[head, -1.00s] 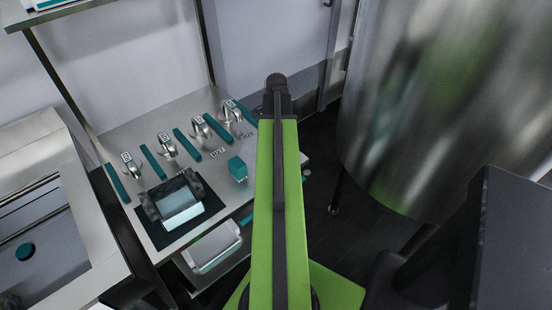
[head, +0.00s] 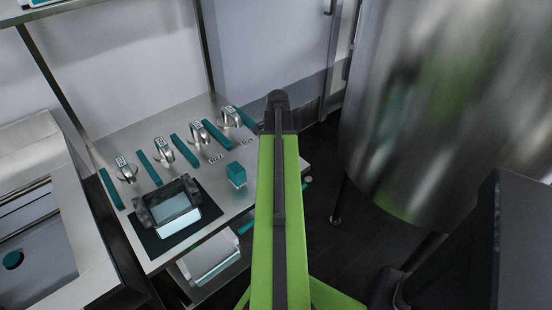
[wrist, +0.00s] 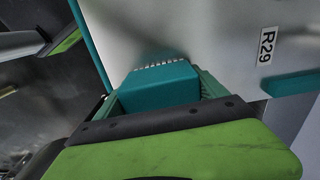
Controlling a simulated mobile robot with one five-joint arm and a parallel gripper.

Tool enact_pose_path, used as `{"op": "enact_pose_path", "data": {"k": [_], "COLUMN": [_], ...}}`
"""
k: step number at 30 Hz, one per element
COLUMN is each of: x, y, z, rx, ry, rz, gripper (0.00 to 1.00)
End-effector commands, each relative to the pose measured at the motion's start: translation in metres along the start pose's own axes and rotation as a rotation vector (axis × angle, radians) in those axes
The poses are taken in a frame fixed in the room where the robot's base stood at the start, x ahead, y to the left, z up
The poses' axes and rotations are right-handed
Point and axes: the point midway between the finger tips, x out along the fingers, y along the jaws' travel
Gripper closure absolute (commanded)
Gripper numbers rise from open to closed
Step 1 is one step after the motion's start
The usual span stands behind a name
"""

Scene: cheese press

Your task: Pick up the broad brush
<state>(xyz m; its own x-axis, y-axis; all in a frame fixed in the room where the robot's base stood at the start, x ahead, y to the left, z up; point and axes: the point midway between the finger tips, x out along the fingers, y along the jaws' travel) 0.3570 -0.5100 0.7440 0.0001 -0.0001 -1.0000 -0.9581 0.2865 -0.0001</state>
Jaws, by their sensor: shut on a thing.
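The broad brush (wrist: 160,88) shows in the wrist view as a teal block with a row of pale bristles along its far edge. My gripper (wrist: 158,95) is shut on it, with a finger at each side of the block. The bristles face a pale metal surface; I cannot tell whether they touch it.
Several metal clamps and teal strips line the table's back. A dark-framed mould (head: 168,206) sits on a black mat at the front left. A white bin (head: 210,258) is below. A large steel vat (head: 425,110) stands at right. A label reading R29 (wrist: 267,45) shows in the wrist view.

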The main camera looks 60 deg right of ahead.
Motion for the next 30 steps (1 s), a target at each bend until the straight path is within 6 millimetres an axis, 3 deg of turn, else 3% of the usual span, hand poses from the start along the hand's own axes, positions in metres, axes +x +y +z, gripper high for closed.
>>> {"op": "enact_pose_path", "data": {"k": [5,14,26,30], "x": [0.000,-0.004,-0.048,-0.058], "y": [0.000,0.000,-0.002,0.010], "z": [0.000,0.000,0.003,0.012], "rx": [0.000,0.000,-0.005,-0.005], "ry": [0.000,0.000,0.000,0.000], "rz": [0.000,0.000,0.000,0.000], "gripper": [0.63,0.63,0.63,0.63]}}
